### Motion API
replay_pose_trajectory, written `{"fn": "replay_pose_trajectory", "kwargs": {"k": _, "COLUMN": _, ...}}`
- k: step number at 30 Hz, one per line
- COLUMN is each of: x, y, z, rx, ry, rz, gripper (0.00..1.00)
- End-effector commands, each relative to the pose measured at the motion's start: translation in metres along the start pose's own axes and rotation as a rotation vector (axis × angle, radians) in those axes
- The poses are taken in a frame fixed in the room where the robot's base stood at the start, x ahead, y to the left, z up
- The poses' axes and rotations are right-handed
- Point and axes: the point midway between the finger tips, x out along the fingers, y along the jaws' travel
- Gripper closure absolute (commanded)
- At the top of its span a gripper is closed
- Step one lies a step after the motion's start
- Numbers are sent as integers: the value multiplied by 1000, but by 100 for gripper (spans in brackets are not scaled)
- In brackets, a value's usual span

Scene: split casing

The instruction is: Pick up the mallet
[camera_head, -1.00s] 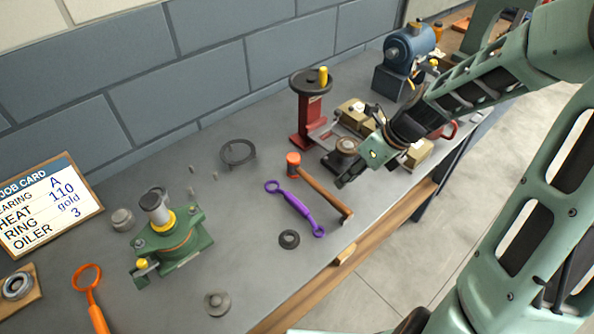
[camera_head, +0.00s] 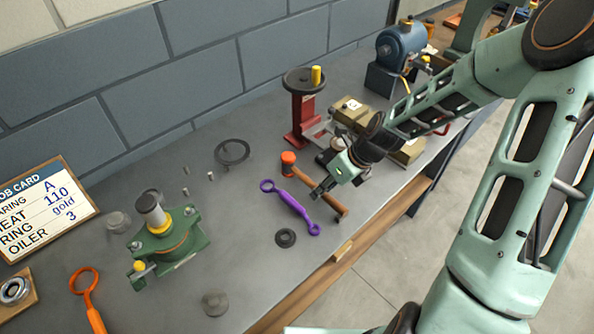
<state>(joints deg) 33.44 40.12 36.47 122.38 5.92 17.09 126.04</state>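The mallet has an orange-red head (camera_head: 288,160) and a brown wooden handle (camera_head: 336,204). It lies on the grey bench top, its head toward the back and its handle running to the lower right. My gripper (camera_head: 317,192) is at the middle of the handle in this view, pointing down to the left, and hides part of it. I cannot tell whether it touches the handle or is above it. The fingers are small and dark, and their gap does not show clearly.
A purple ring-ended tool (camera_head: 291,205) lies close left of the mallet. A dark ring (camera_head: 285,238) is near the front edge. A red press with a handwheel (camera_head: 304,118) stands behind. A green casing (camera_head: 168,242) sits at left. Bare bench lies between casing and purple tool.

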Motion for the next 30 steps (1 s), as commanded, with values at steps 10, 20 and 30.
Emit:
{"fn": "replay_pose_trajectory", "kwargs": {"k": 10, "x": 16, "y": 0, "z": -1, "rx": 0, "ry": 1, "rz": 0, "gripper": 76}}
{"fn": "replay_pose_trajectory", "kwargs": {"k": 20, "x": 16, "y": 0, "z": -1, "rx": 0, "ry": 1, "rz": 0, "gripper": 100}}
{"fn": "replay_pose_trajectory", "kwargs": {"k": 30, "x": 15, "y": -1, "z": 1, "rx": -1, "ry": -2, "rz": -2, "gripper": 100}}
